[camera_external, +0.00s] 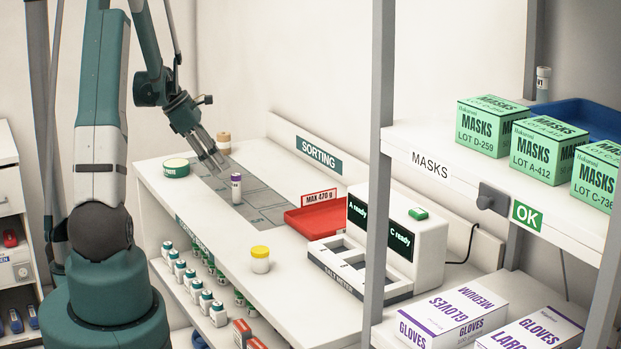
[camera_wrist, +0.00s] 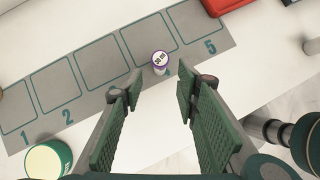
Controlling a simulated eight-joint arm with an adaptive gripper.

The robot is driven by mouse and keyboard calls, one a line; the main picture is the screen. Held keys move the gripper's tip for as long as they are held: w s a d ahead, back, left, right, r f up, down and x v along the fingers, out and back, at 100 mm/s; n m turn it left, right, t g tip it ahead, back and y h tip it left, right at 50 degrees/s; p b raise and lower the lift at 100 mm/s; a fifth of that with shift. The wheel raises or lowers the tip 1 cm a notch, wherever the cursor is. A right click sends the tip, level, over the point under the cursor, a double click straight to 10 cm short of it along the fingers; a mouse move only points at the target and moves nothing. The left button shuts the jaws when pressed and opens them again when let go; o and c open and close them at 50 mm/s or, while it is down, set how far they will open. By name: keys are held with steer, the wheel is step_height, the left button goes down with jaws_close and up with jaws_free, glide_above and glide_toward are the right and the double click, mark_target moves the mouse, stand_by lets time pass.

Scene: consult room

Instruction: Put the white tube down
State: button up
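A white tube with a purple cap (camera_external: 236,188) stands upright on the grey numbered mat (camera_external: 262,198). In the wrist view the purple-rimmed tube (camera_wrist: 160,60) is seen from above, by compartment 4 near the mat's edge. My gripper (camera_external: 217,163) is above the mat, left of this tube. In the wrist view my gripper (camera_wrist: 157,88) has its fingers wide apart with nothing between them; the tube is beyond the fingertips, not touched. Another pale tube with a grey-white cap (camera_external: 543,84) stands on the masks shelf, partly hidden.
A round green tin (camera_external: 176,168) and a tan-topped jar (camera_external: 223,142) are near the mat. A yellow-lidded jar (camera_external: 260,260) stands at the counter's front. A red tray (camera_external: 318,218) and a white machine (camera_external: 400,238) are to the right. Mask boxes (camera_external: 490,127) fill the shelf front.

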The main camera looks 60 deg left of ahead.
steer(key=shift+v, duration=1.15)
steer(key=shift+d, duration=0.1)
steer(key=w+d+r+m+y, duration=0.15)
steer(key=d+r+m, duration=0.25)
steer(key=d, duration=0.6)
steer(key=w+d+r+m+g, duration=0.1)
steer(key=w+d+r+m, duration=0.3)
steer(key=d, duration=0.5)
steer(key=w+d+r+m, duration=0.1)
steer(key=d+r+m, duration=0.35)
steer(key=d, duration=0.55)
steer(key=s+d+r+m, duration=0.1)
steer(key=s+d+m, duration=0.3)
steer(key=d, duration=0.5)
steer(key=s+d+r+m+t+y, duration=0.1)
steer(key=s+d+m, duration=0.4)
steer(key=d+m, duration=0.3)
steer(key=s+d+r+m+t, duration=0.1)
steer(key=s+d+m, duration=0.4)
steer(key=d, duration=0.5)
steer(key=shift+d+r+m, duration=0.4)
steer(key=shift+r+m, duration=0.15)
